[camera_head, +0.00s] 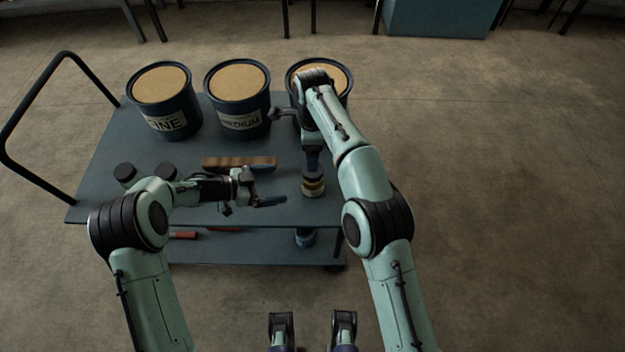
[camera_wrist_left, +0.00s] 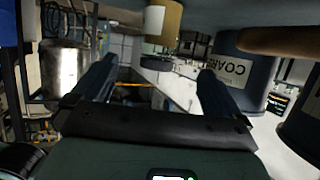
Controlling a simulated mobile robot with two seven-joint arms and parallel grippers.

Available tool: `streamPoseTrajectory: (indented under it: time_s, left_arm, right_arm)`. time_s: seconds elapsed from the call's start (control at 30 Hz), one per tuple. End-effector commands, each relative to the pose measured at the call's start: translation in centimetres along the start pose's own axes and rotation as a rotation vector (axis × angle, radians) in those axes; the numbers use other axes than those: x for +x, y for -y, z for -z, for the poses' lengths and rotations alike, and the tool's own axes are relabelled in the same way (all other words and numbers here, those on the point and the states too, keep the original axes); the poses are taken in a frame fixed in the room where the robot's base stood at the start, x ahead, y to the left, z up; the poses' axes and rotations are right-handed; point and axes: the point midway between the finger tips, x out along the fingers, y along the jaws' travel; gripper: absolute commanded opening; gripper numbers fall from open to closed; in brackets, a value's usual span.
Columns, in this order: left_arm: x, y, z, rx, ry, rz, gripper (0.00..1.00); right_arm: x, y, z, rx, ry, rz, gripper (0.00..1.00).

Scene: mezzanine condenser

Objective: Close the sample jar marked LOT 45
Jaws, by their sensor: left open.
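A jar (camera_head: 313,188) with tan contents and a pale label stands near the cart's front right corner. Its lot marking is not readable. It also shows upside down in the left wrist view (camera_wrist_left: 172,22), with a dark lid (camera_wrist_left: 156,63) at its mouth; I cannot tell whether the lid is seated. My right gripper (camera_head: 313,166) points down right over this jar; its fingers are too small to read. My left gripper (camera_head: 270,201) is open and empty, left of the jar and apart from it. Two dark-lidded jars, left (camera_head: 125,173) and right (camera_head: 165,171), stand at the cart's left.
Three drums stand along the back of the cart (camera_head: 92,200): FINE (camera_head: 165,122), MEDIUM (camera_head: 240,121) and a third (camera_head: 345,92) partly behind my right arm. A brown brush-like block (camera_head: 238,163) lies mid-cart. The lower shelf (camera_head: 260,250) holds a few items.

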Motion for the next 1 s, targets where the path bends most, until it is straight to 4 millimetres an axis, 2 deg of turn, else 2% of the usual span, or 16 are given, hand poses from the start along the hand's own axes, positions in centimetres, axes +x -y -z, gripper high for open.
streamPoseTrajectory:
  time_s: [0.13,0.23,0.7,0.83,1.0]
  left_arm:
    - [0.5,0.0,0.0,0.000,0.000,-0.001,1.00]
    - [1.6,-0.1,0.0,0.000,-0.001,-0.004,1.00]
    - [10.3,-0.1,-0.1,0.000,0.000,-0.003,1.00]
    - [12.0,0.0,-0.1,0.001,0.000,-0.001,1.00]
    - [13.2,0.0,0.0,0.000,0.000,0.000,1.00]
  right_arm:
    - [0.0,0.0,0.0,0.000,0.000,0.000,0.85]
    - [0.1,0.0,0.0,0.000,0.000,0.000,0.85]
    - [0.1,0.0,0.0,-0.001,0.000,0.000,0.85]
    - [0.1,0.0,0.0,-0.001,0.000,0.000,0.85]
    - [0.1,0.0,0.0,-0.001,0.000,0.000,0.85]
